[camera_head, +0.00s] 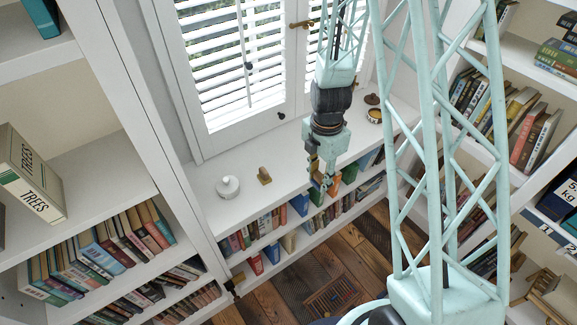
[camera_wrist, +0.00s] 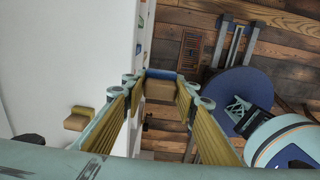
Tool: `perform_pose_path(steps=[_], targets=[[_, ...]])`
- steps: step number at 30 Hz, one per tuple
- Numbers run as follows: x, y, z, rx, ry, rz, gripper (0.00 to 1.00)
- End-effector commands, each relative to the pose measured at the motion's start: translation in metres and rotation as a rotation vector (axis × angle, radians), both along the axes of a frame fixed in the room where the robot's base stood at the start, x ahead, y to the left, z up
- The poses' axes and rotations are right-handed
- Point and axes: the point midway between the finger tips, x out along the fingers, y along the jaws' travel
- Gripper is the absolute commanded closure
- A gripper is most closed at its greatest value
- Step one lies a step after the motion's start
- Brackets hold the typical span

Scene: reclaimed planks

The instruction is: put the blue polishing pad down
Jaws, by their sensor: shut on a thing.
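In the wrist view, my gripper (camera_wrist: 162,88) is shut on the blue polishing pad (camera_wrist: 162,74), which shows as a blue strip along a tan block between the two yellow-lined fingers. In the head view, my gripper (camera_head: 320,178) hangs pointing down at the front edge of the white window ledge (camera_head: 290,165). The pad is hard to make out there against the books behind it. In the wrist view, floor planks show beyond the pad, with the ledge (camera_wrist: 100,60) to the left.
Ledge space right of the block looks clear. Shuttered windows (camera_head: 240,60) rise behind.

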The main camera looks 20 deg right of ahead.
Motion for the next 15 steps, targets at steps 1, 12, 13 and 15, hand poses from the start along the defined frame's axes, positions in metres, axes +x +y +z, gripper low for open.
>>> perform_pose_path(steps=[1,12,13,15], targets=[[0.003,0.001,-0.001,0.000,0.000,0.001,0.85],[0.049,0.022,-0.006,0.000,-0.002,0.002,0.85],[0.053,0.024,-0.006,0.000,-0.002,0.001,0.85],[0.063,0.028,-0.007,0.000,-0.002,0.002,0.85]])
